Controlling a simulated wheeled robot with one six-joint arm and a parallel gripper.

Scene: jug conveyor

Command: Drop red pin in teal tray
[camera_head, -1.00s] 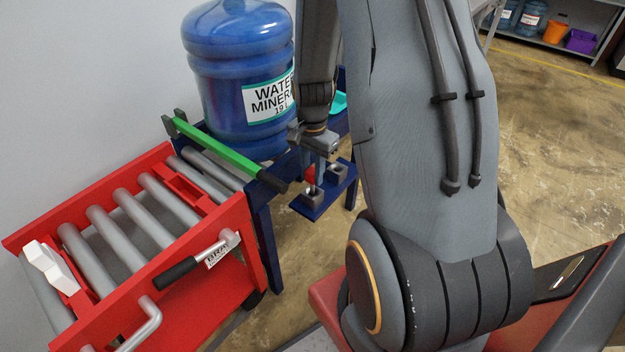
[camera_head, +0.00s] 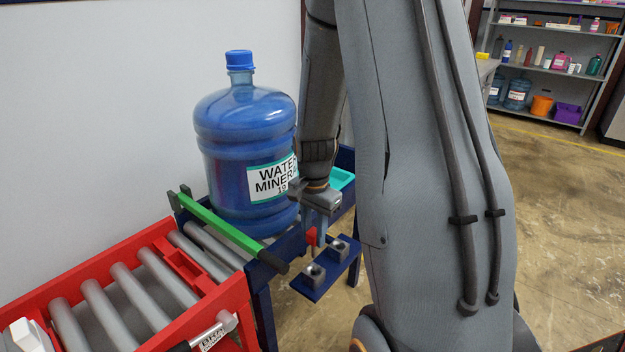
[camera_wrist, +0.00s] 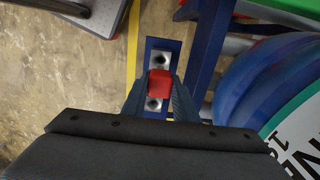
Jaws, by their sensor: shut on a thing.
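The red pin (camera_head: 311,236) is held between the fingers of my gripper (camera_head: 319,222), just above a small blue bracket (camera_head: 324,280) with metal sockets. In the wrist view the red pin (camera_wrist: 160,83) sits between both fingertips, in front of the bracket (camera_wrist: 153,45); its lower end is hidden. The teal tray (camera_head: 341,178) lies on the blue stand behind my gripper, partly hidden by my arm. I cannot see inside all of it.
A large blue water jug (camera_head: 245,150) stands on the blue conveyor stand left of my gripper. A green bar (camera_head: 222,224) with a dark handle runs across the stand's near end. A red roller cart (camera_head: 110,290) abuts it. Open floor lies to the right.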

